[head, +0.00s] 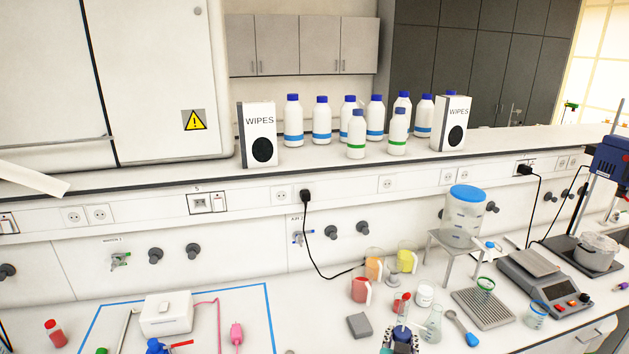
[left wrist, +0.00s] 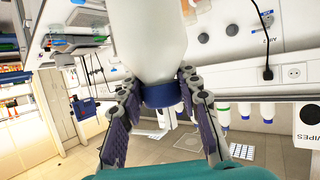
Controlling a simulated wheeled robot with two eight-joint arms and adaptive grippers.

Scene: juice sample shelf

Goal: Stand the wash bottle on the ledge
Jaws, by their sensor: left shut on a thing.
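My left gripper (head: 402,338) is low in the head view, over the bench front. In the left wrist view the same gripper (left wrist: 163,98) is shut around the blue cap or collar of a white bottle, which I take as the wash bottle (left wrist: 150,35). That view is upside down, so its body hangs below the cap. The head view hides most of it. The ledge (head: 330,166) runs along the back, above the bench. My right gripper is out of view.
White bottles with blue caps and two WIPES boxes (head: 259,150) (head: 453,130) stand on the ledge. Beakers, a beverage dispenser (head: 463,212) and a scale (head: 540,285) crowd the bench right.

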